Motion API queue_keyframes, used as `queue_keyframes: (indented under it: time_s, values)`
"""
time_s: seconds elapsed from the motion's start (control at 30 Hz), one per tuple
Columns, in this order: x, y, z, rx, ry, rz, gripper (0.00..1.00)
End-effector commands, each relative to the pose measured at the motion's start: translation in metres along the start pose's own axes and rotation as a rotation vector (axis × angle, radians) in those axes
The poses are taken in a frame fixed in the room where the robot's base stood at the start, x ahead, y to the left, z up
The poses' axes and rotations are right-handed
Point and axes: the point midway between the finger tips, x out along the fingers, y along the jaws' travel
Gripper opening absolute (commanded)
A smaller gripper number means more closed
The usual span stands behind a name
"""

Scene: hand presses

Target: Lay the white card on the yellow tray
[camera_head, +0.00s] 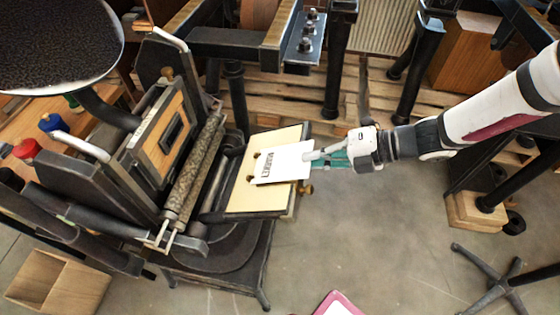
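The white card (287,163) has dark printed marks near its left end. It is over the pale yellow bed of the hand press, its right edge reaching about the bed's right edge. I cannot tell if it rests flat or is slightly raised. My gripper (311,157) comes in from the right, its grey and teal fingers at the card's right edge, with one finger overlapping the card's face. The view is too small to tell if the fingers are closed on it. A pink-rimmed item with a white middle (338,305) is cut off at the bottom edge.
The hand press bed (262,199) lies beside the ink roller (195,170) and platen. The round ink disc (58,42) is at upper left. An open wooden box (58,284) is on the floor at lower left. Floor below my arm is clear; a dark stand base (505,280) is at lower right.

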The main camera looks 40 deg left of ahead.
Motion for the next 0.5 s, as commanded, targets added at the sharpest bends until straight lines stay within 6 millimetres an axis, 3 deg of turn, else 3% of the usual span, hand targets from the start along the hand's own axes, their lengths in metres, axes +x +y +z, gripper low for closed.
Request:
queue_keyframes:
  time_s: [0.5]
  values:
    - [-0.022,0.001,0.000,0.001,-0.002,0.000,0.00]
